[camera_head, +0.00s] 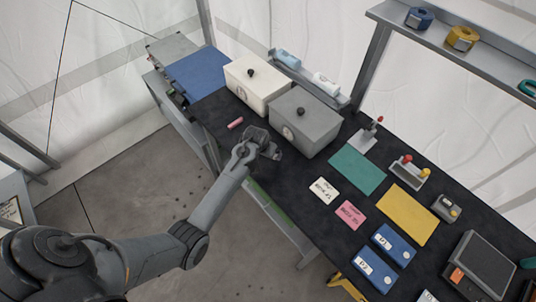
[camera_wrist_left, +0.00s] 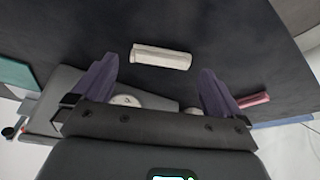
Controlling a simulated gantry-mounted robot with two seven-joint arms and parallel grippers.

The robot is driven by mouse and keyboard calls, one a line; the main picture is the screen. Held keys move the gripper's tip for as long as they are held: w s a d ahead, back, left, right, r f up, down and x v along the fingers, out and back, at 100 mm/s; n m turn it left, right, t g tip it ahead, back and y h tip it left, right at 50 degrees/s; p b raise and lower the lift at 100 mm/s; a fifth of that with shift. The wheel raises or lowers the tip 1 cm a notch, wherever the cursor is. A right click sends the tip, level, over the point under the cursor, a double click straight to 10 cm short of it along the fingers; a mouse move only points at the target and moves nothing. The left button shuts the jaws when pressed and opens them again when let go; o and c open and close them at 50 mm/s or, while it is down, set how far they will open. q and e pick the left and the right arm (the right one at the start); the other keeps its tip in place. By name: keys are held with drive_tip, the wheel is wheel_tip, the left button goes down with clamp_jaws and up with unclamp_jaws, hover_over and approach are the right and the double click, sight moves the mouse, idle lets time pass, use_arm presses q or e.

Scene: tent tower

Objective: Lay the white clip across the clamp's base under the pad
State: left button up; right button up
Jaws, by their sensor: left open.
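The white clip (camera_wrist_left: 160,56) lies on the dark table top in the left wrist view, just beyond and between my fingertips, not touching them. In the head view my gripper hides it. My left gripper (camera_wrist_left: 158,74) is open and empty; in the head view it (camera_head: 268,150) hangs over the table's near edge, in front of the grey box. The clamp (camera_head: 368,136), with a grey base and a red-tipped handle, stands behind the green mat, right of the grey box. Its pad is too small to make out. My right gripper is not in view.
A pink clip (camera_head: 235,123) lies left of my gripper. A cream box (camera_head: 258,85) and a grey lidded box (camera_head: 318,135) stand behind it. The green mat (camera_head: 357,170), labelled cards and blue cases (camera_head: 394,244) lie to the right. A shelf post (camera_head: 372,65) rises behind the clamp.

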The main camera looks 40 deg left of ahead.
use_arm(q)
drive_tip(key=shift+x, duration=1.35)
drive_tip(key=c, duration=1)
drive_tip(key=shift+r, duration=0.1)
